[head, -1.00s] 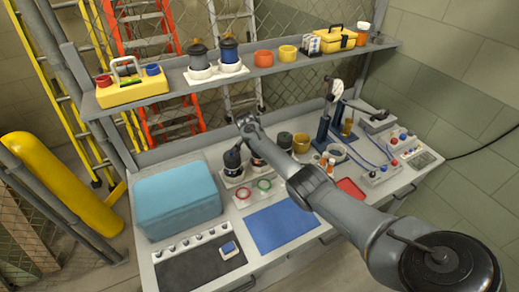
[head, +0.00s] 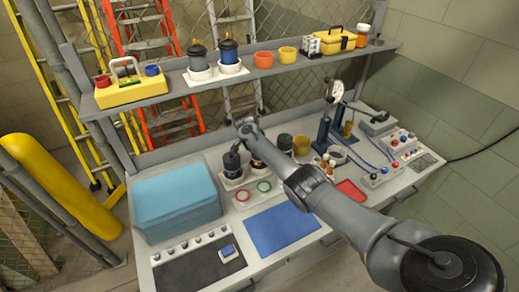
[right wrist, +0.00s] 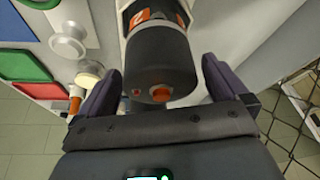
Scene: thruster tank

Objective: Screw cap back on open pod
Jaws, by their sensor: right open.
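A dark cylindrical pod with an orange label marked 2 (right wrist: 158,65) lies between the two fingers of my right gripper (right wrist: 160,80). The fingers are open, with gaps on both sides. In the head view my right gripper (head: 237,149) is over the left dark pod (head: 232,163) in a white holder on the bench. A second dark pod (head: 257,163) stands beside it, partly covered by my arm. A black round piece (head: 285,141) sits behind my forearm; I cannot tell whether it is a cap. My left gripper is not in view.
A teal box (head: 176,200) stands left of the pods. A tray with a red and a green ring (head: 252,201) and a blue mat (head: 281,228) lie in front. Two more pods (head: 213,62) stand on the shelf (head: 170,92) above. A gauge stand (head: 327,122) is to the right.

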